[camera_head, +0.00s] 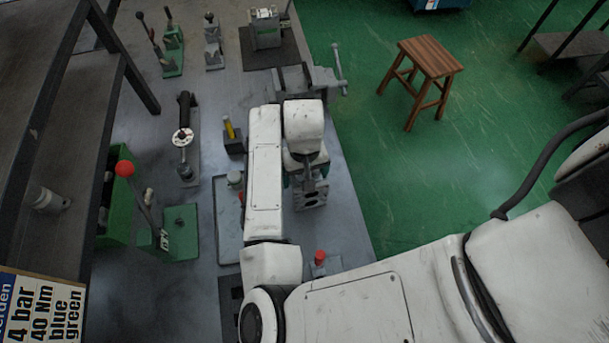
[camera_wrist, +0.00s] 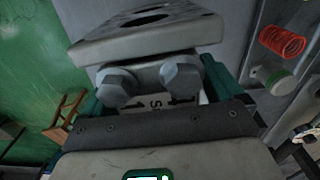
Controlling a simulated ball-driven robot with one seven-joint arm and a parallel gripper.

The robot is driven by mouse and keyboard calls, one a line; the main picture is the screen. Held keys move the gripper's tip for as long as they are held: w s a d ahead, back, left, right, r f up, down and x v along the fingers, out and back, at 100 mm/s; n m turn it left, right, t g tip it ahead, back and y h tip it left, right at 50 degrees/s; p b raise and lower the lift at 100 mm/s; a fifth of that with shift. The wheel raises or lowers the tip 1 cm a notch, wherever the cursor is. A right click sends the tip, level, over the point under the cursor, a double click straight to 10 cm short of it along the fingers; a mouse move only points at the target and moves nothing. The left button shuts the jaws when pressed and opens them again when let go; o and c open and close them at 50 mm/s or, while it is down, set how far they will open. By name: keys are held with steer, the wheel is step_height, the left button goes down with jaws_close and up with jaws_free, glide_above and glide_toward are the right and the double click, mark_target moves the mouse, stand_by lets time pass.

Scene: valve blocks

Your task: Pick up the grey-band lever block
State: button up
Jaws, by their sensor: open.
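My gripper (camera_head: 306,184) is open over the right part of the workbench. A grey metal block with dark holes (camera_head: 311,198) is right at its fingers. In the wrist view the holed block (camera_wrist: 150,32) shows close up, with two hex bolts (camera_wrist: 181,78) on its near side and a partly hidden printed label. The green finger parts stand on either side of the bolts; I cannot tell whether they touch the block. No lever or grey band shows clearly on it, so I cannot tell whether it is the grey-band lever block.
A tray (camera_head: 228,247) lies left of my forearm, with a white-and-green jar (camera_wrist: 282,82) and red coil (camera_wrist: 283,42) nearby. A red-knobbed block (camera_head: 320,264) stands nearer me. A vise (camera_head: 306,78) is beyond; a wooden stool (camera_head: 430,58) stands on the green floor.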

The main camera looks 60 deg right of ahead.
jaws_close()
stand_by(0.8)
steer(key=shift+r, duration=0.1)
